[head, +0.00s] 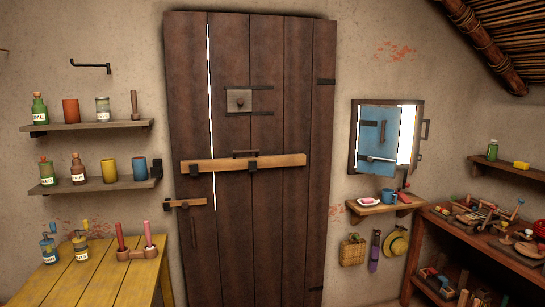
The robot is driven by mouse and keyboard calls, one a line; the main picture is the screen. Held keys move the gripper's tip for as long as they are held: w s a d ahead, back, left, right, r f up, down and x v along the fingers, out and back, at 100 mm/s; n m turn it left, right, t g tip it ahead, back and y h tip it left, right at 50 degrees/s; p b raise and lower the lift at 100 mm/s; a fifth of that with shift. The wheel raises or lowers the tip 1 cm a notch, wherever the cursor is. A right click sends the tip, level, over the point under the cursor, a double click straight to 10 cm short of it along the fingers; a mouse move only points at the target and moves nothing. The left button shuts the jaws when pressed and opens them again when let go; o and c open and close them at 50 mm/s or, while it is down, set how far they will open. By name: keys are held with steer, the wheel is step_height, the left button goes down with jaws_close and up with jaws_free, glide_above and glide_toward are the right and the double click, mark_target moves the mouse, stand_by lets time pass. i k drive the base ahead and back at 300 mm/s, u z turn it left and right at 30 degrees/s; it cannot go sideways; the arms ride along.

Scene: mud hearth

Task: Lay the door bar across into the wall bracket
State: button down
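The door bar (225,164) is a light wooden beam with a small dark handle (246,152) on top. It lies nearly level across the dark plank door (268,90), its right end slightly higher. The left end stops close to the door's left edge. Lower down, a short wooden latch piece (187,203) crosses that edge, with a dark fitting (167,206) at its left end. I cannot tell which fitting is the wall bracket. My gripper is not in view.
Two shelves (90,126) with jars and cups hang left of the door. A yellow table (95,275) stands below them. A small window with a blue shutter (378,132) and a small shelf (385,207) are on the right. A cluttered workbench (490,245) fills the far right.

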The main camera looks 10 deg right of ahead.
mark_target(234, 162)
steer(key=k, duration=0.95)
steer(key=z, duration=0.2)
steer(key=i, duration=1.95)
steer(key=u, duration=1)
steer(key=i, duration=0.65)
steer(key=u, duration=0.5)
